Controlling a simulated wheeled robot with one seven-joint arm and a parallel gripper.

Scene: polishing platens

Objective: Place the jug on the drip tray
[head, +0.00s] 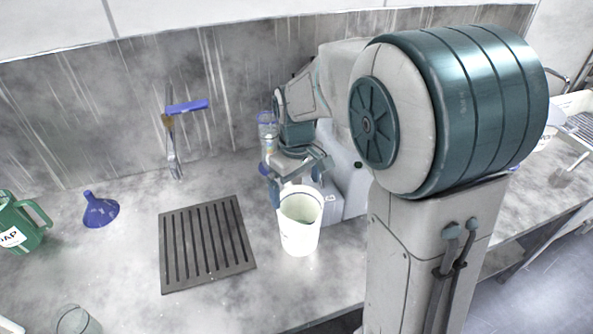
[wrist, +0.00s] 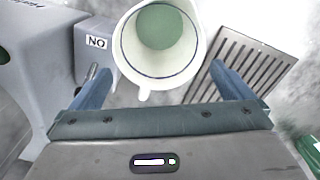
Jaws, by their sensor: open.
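The white jug (head: 299,230) stands upright on the counter, just right of the drip tray. In the wrist view the jug (wrist: 190,62) is seen from above, with a dark line inside its rim, green at its bottom and a small lip towards me. The drip tray (head: 168,270) is a dark slatted square lying flat and bare; it also shows in the wrist view (wrist: 240,62), right of the jug. My gripper (head: 300,177) is open at the jug's upper back side. In the wrist view its fingers (wrist: 161,72) point towards the jug, one at each side; contact is unclear.
A grey machine (wrist: 97,43) marked "NO" stands close by the jug. A blue-handled tap (head: 170,140) rises behind the tray. A blue funnel (head: 100,209), a green handled jug (head: 20,220) and a clear glass (head: 76,321) stand at left. Counter in front of the tray is clear.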

